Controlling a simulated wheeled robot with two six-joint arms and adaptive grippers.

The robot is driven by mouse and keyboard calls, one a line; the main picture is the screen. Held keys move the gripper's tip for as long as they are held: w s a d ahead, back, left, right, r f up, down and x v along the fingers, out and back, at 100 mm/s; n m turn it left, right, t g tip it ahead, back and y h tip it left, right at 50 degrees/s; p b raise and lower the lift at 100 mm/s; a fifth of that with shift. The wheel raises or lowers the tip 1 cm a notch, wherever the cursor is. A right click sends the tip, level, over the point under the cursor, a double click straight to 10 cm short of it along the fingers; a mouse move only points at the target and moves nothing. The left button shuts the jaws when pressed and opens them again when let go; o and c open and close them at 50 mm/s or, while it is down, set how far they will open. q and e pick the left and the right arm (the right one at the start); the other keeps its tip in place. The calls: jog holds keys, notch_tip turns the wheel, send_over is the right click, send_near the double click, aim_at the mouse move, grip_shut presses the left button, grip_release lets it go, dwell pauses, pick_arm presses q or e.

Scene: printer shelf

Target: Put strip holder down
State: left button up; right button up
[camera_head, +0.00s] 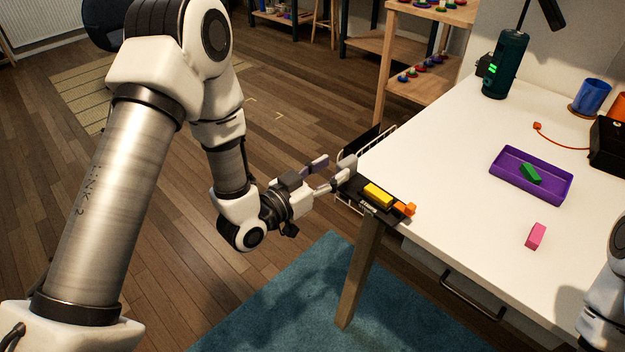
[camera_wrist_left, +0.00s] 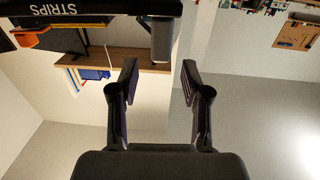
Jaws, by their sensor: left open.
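The strip holder (camera_head: 368,205), a black tray with a yellow block (camera_head: 378,195) and an orange piece (camera_head: 404,209) at its right end, is at the near left corner of the white table (camera_head: 450,190). I cannot tell how fully it rests on the table. In the left wrist view the holder (camera_wrist_left: 85,22) is at the upper left, lettered STRIPS, with a grey end piece (camera_wrist_left: 163,42). My left gripper (camera_head: 328,175) is open and empty just left of the holder. Its spread fingers also show in the wrist view (camera_wrist_left: 159,80), apart from the end piece. My right gripper is out of view.
On the table are a purple tray (camera_head: 520,188) with a green block (camera_head: 530,173), a pink block (camera_head: 536,236), a dark green cylinder (camera_head: 505,65) and a blue cup (camera_head: 591,95). A white wire rack (camera_head: 352,206) hangs by the table's left edge. The middle of the table is clear.

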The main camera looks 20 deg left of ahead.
pick_arm(q)
jog(key=v, duration=0.7)
jog(key=s+f+n+g+y, duration=0.15)
jog(key=s+f+g, duration=0.35)
jog(key=f, duration=0.6)
jog(key=s+f+n+g+y, duration=0.1)
jog(key=s+f+g+y, duration=0.3)
jog(key=f, duration=0.7)
jog(key=s+a+f+n+g+y, duration=0.1)
jog(key=s+f+g, duration=0.3)
jog(key=s, duration=0.4)
jog(key=s+a+f+n+g+y, duration=0.1)
jog(key=s+a+f+n+g, duration=0.1)
jog(key=s+f+g, duration=0.35)
notch_tip(320, 180, up, 15)
jog(key=s+t+p, duration=0.1)
jog(key=t+p, duration=0.1)
jog(key=p, duration=1.2)
jog(key=shift+s+d+r, duration=0.15)
jog(key=shift+s, duration=0.15)
jog(key=shift+m+h, duration=0.25)
